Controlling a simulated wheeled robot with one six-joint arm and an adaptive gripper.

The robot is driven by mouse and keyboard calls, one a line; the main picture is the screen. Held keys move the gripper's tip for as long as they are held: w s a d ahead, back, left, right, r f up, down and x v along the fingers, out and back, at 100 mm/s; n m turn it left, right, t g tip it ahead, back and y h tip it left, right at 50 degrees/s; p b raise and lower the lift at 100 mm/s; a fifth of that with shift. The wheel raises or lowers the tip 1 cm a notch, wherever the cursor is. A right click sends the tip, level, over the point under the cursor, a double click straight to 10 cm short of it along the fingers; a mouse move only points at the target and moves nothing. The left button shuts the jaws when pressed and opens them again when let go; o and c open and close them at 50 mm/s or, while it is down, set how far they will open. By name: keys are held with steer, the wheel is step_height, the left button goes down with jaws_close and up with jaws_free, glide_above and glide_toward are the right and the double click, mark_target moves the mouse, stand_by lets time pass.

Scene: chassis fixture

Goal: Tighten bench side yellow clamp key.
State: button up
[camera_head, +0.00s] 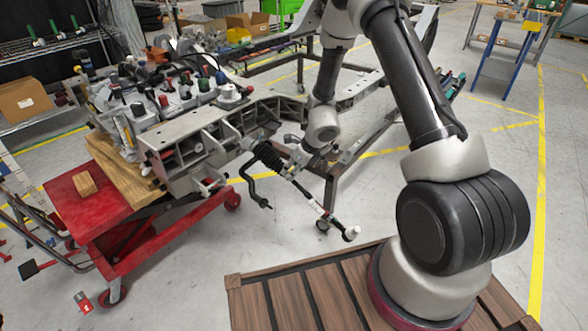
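My arm comes down from the top of the head view to a wrist beside the near right end of the grey metal chassis frame (205,140). My gripper (300,160) seems to be just below and left of that wrist, next to a black ribbed boot. It is small and partly hidden by my own wrist, so I cannot tell whether its fingers are open or hold anything. I cannot make out a yellow clamp key on the frame; it may be hidden or too small. A rod with pale ends (325,207) slants down right from the boot.
A red lift cart (85,205) carries a wooden block (86,184) at left. Several clamps and fixtures crowd the chassis top. A black bent bar (258,195) hangs below the boot. A blue-legged bench (490,52) stands far right. Open floor lies between cart and my base.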

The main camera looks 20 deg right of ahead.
steer(key=v, duration=1.2)
steer(key=s+r+n+g+y, duration=0.1)
steer(key=s+r+n+g, duration=0.45)
steer(key=s+n, duration=0.9)
steer(key=s+d+r+n+t+h, duration=0.1)
steer(key=s+d+r+n, duration=0.2)
steer(key=r, duration=0.4)
steer(key=s+d+r+n+t+h, duration=0.1)
steer(key=s+d+r+n+t, duration=0.1)
steer(key=s+d+r+n, duration=0.2)
steer(key=s+d+r+n+t+h, duration=0.2)
steer(key=s+d+r+n, duration=0.2)
steer(key=r, duration=0.8)
steer(key=shift+s+d+n, duration=0.25)
steer(key=shift+s+n, duration=1)
steer(key=shift+s, duration=0.75)
